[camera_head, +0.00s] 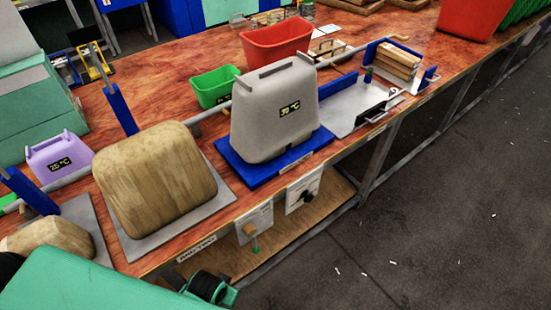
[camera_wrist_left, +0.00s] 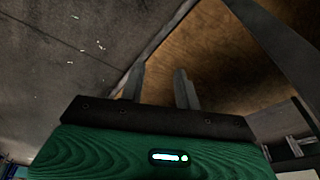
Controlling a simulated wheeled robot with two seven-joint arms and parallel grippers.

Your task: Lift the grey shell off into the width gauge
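The grey shell (camera_head: 262,125) is a tall rounded cover with a top handle and a "70 °C" label. It sits upright on a blue base (camera_head: 252,177) at the middle of the bench. To its right is a pale flat plate (camera_head: 352,108) with a blue back fence and a black clamp at its front, which may be the width gauge; I cannot tell for sure. My left gripper shows in the left wrist view (camera_wrist_left: 159,88), its two fingers apart with nothing between them. It is away from the shell. My right gripper is not in view.
A wooden rounded block (camera_head: 155,180) on a grey plate stands left of the shell. A purple shell (camera_head: 60,157) is farther left. Green (camera_head: 213,88) and red (camera_head: 277,45) bins stand behind. Wooden blocks (camera_head: 397,62) sit in a blue holder.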

